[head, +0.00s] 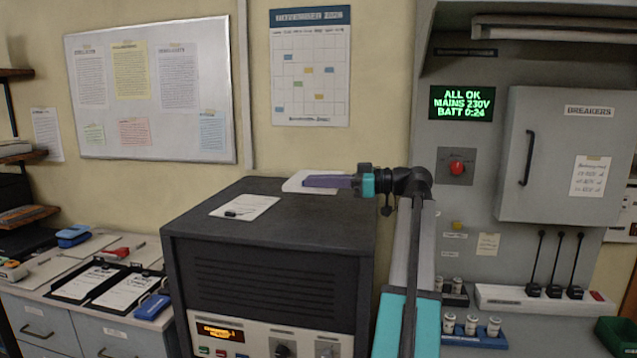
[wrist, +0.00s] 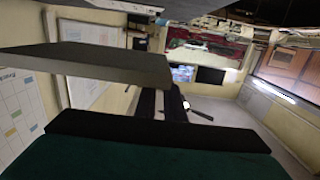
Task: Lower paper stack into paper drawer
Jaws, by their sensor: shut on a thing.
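My gripper (head: 318,181), with purple fingers, is above the back right of the dark cabinet's top in the head view. It is shut on the white paper stack (head: 294,186), which shows behind and beside the fingers. In the wrist view, a pale grey slab that looks like the stack (wrist: 95,66) spans the left and middle, just past the dark gripper parts. I cannot tell from the head view whether the stack touches the cabinet top. I cannot make out the paper drawer in either view.
The dark cabinet (head: 270,270) has a white sheet (head: 255,203) with a small black object on top. A desk (head: 60,290) with clipboards (head: 125,290) stands at left. A grey breaker panel (head: 560,150) and a rack of white cylinders (head: 472,327) are at right.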

